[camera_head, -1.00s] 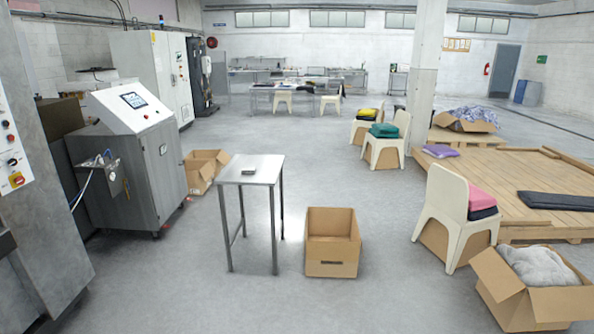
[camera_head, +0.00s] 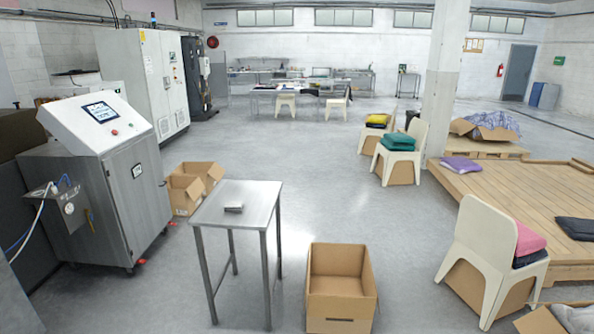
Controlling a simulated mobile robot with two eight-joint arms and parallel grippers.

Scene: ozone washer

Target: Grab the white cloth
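A greyish-white cloth (camera_head: 578,318) lies bunched in an open cardboard box (camera_head: 538,322) at the bottom right corner. The picture's edge cuts off much of the cloth and the box. No other clearly white cloth shows. Neither of my grippers is in view.
A metal table (camera_head: 238,203) with a small grey object (camera_head: 234,207) on it stands ahead, beside an empty cardboard box (camera_head: 341,300). A white chair (camera_head: 482,245) holds pink and dark cloths. A wooden platform (camera_head: 500,190) is at right, a machine (camera_head: 100,190) at left. The middle floor is clear.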

